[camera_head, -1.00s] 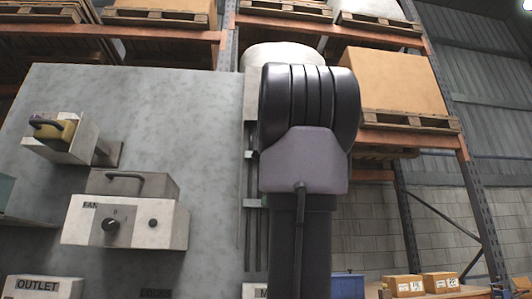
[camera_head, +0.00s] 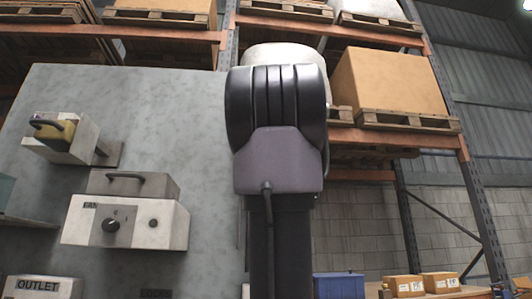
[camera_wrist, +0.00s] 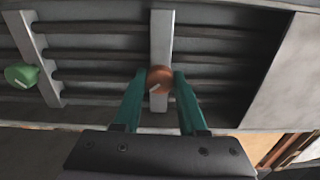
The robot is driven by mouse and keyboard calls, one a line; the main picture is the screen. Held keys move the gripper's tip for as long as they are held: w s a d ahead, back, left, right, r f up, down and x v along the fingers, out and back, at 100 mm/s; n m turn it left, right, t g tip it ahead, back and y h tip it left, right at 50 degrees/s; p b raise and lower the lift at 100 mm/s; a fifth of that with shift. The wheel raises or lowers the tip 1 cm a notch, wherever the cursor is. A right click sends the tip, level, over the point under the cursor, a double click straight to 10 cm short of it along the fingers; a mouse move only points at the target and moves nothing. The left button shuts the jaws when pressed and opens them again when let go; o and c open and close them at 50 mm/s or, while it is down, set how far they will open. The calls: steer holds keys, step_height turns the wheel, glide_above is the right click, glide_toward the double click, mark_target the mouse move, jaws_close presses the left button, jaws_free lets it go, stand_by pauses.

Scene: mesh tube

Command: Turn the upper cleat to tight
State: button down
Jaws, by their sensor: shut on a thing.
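In the wrist view, my gripper (camera_wrist: 158,84) has its two teal fingers on either side of an orange round knob (camera_wrist: 160,75), shut on it. The knob has a pale pointer mark and sits on a light cross bar (camera_wrist: 162,35). A green knob (camera_wrist: 20,76) with a pale mark sits on a second bar (camera_wrist: 34,50) to the left. Dark rails run behind both bars. No label shows which cleat is the upper one. In the head view, my arm hides the gripper and most of the rails.
A grey panel (camera_head: 200,120) carries a fan box (camera_head: 125,222) with a dial, a bracketed box (camera_head: 62,138) with a handle and an outlet box (camera_head: 42,287). Pallet racking with cartons (camera_head: 390,82) stands behind. A pale panel edge (camera_wrist: 284,75) lies right of the rails.

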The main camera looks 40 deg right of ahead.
steer(key=shift+m, duration=4.1)
steer(key=shift+f, duration=0.1)
steer(key=shift+c, duration=2.3)
jaws_free()
steer(key=v, duration=1)
steer(key=shift+s, duration=0.35)
